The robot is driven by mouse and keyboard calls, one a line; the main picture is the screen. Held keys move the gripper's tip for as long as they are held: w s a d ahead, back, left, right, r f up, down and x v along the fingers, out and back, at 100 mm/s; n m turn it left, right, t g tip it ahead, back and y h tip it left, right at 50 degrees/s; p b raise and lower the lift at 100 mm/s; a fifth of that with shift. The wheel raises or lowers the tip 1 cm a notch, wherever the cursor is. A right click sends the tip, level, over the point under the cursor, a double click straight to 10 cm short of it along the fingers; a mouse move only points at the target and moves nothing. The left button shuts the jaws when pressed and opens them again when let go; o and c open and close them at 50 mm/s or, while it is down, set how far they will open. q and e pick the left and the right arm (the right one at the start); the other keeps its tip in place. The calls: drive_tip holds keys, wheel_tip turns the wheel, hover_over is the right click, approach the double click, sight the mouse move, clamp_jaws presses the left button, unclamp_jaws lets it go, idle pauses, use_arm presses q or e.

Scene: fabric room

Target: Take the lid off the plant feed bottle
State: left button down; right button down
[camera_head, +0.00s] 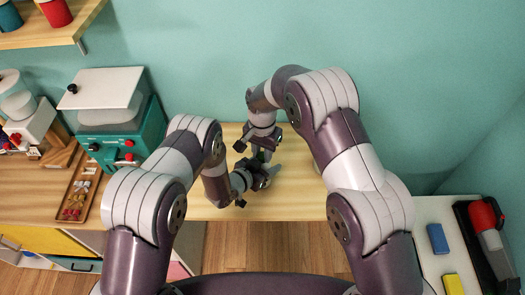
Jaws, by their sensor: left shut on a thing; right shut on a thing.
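The plant feed bottle (262,156) is a small greenish and dark shape between my two grippers over the middle of the wooden table. It is mostly hidden by them. My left gripper (262,174) is shut on the bottle from the near left side. My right gripper (259,145) is close to it on the far side, shut on what looks like the bottle's lid. The lid itself is hidden, and I cannot tell whether it is seated or apart from the bottle.
A teal machine (125,135) and a wooden tray (83,187) of small parts stand on the left of the table. A shelf (50,30) hangs at upper left. A white side surface (440,212) at right holds blue and yellow blocks. The table around my grippers looks clear.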

drive_tip(key=c, duration=0.8)
unclamp_jaws()
drive_tip(key=shift+c, duration=0.2)
wheel_tip(320, 180, up, 5)
drive_tip(key=shift+f, duration=0.1)
drive_tip(key=shift+c, duration=0.4)
wheel_tip(320, 180, up, 3)
drive_tip(key=m, duration=0.2)
drive_tip(key=shift+f+m, duration=0.15)
drive_tip(key=shift+m, duration=0.55)
wheel_tip(320, 180, down, 8)
drive_tip(key=shift+r, duration=0.2)
